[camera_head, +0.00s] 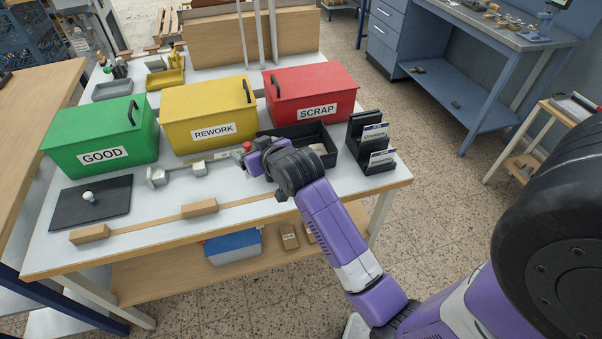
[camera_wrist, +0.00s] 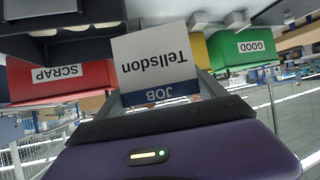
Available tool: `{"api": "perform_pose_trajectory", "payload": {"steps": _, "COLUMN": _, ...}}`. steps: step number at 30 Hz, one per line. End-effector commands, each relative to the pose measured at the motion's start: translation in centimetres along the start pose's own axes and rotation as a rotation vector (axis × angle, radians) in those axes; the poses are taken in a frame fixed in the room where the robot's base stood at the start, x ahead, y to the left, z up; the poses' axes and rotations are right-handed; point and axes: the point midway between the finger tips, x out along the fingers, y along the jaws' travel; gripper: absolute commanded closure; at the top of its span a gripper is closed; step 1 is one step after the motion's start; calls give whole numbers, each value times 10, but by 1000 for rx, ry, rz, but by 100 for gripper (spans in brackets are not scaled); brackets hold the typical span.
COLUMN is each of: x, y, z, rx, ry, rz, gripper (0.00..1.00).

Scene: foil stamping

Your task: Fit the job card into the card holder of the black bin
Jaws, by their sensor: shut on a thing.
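My gripper (camera_head: 258,155) is over the right part of the white table, in front of the black bin (camera_head: 325,136). In the wrist view, which is upside down, my gripper (camera_wrist: 162,92) is shut on the job card (camera_wrist: 155,58). The card is white with a blue band, reading "JOB" and "Tellsdon", and extends out from the fingers. I cannot make out the card clearly in the head view. The black bin is open-topped, stands in front of the red SCRAP bin and is partly hidden by my arm. I cannot make out its card holder in the head view.
A black rack (camera_head: 368,150) with white-and-blue cards stands right of the black bin. Green GOOD (camera_head: 100,135), yellow REWORK (camera_head: 208,115) and red SCRAP (camera_head: 310,92) bins line the table.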

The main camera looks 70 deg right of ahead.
Motion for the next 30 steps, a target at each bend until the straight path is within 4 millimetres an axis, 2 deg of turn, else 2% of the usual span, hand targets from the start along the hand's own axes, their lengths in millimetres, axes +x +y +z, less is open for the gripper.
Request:
{"api": "perform_pose_trajectory", "payload": {"steps": 1, "x": -3, "y": 28, "z": -20, "rx": 27, "ry": 7, "rz": 47, "gripper": 57}}
{"api": "perform_pose_trajectory", "payload": {"steps": 6, "x": -18, "y": 99, "z": -58, "rx": 96, "ry": 3, "rz": 162, "gripper": 57}}
{"api": "perform_pose_trajectory", "payload": {"steps": 9, "x": -26, "y": 127, "z": -71, "rx": 126, "ry": 0, "rz": 208, "gripper": 57}}
{"api": "perform_pose_trajectory", "payload": {"steps": 14, "x": -34, "y": 150, "z": -79, "rx": 151, "ry": -3, "rz": 244, "gripper": 57}}
{"api": "perform_pose_trajectory", "payload": {"steps": 17, "x": -31, "y": 153, "z": -71, "rx": 155, "ry": -8, "rz": 250, "gripper": 57}}
{"api": "perform_pose_trajectory", "payload": {"steps": 19, "x": -25, "y": 153, "z": -59, "rx": 156, "ry": -10, "rz": 250, "gripper": 57}}
{"api": "perform_pose_trajectory", "payload": {"steps": 30, "x": 18, "y": 151, "z": 20, "rx": 155, "ry": -10, "rz": 249, "gripper": 57}}
